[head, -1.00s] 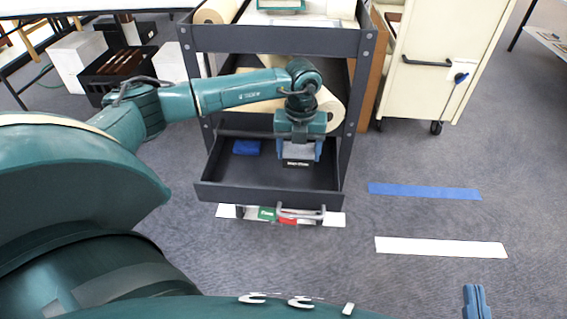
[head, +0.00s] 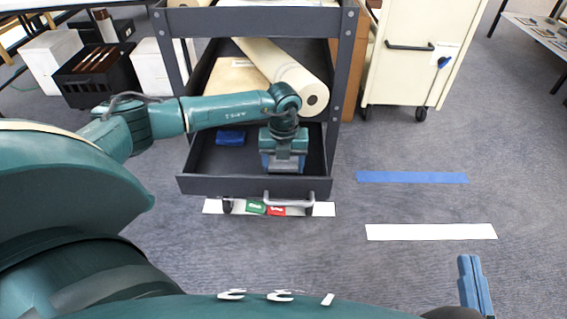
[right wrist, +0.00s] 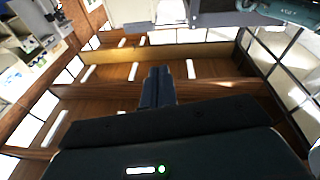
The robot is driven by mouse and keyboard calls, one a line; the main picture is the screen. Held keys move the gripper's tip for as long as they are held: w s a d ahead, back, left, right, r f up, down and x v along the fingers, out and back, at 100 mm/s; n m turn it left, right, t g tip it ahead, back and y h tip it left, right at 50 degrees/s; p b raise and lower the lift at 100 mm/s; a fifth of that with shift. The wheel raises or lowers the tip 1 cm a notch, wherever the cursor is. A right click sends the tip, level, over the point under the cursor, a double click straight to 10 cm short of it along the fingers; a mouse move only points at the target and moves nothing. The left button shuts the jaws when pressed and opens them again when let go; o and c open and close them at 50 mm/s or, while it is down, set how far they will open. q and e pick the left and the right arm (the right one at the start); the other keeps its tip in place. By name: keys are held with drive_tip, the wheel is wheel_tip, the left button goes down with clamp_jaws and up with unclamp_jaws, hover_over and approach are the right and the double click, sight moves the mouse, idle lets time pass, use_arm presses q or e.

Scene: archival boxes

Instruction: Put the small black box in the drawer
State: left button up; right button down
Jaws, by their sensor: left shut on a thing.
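The drawer (head: 222,185) of the dark grey cart is pulled open in the head view. My left gripper (head: 284,166) reaches down into its right part and is shut on the small black box (head: 284,169). Only a little of the box shows, with its top looking grey; the gripper and the drawer's front wall hide the rest. I cannot tell whether it touches the drawer floor. My right gripper (head: 472,284) is at the lower right, away from the cart; in the right wrist view its blue fingers (right wrist: 157,86) are together and empty.
A blue object (head: 230,137) lies in the drawer's back left. A large paper roll (head: 290,75) lies on the shelf above. A cream cabinet on wheels (head: 405,65) stands right of the cart. Blue tape (head: 412,177) and white tape (head: 430,231) mark the clear floor.

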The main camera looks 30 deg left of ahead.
sight(283, 162)
use_arm(q)
drive_tip(key=o, duration=1)
drive_tip(key=shift+c, duration=0.2)
wheel_tip(283, 162, up, 12)
drive_tip(key=p, duration=0.4)
drive_tip(key=shift+r, duration=0.15)
use_arm(e)
drive_tip(key=shift+s+d+f+n+g+h, duration=0.2)
drive_tip(key=shift+s+d+n+g+h, duration=0.1)
drive_tip(key=shift+d+n, duration=0.1)
drive_tip(key=shift+w+r, duration=0.1)
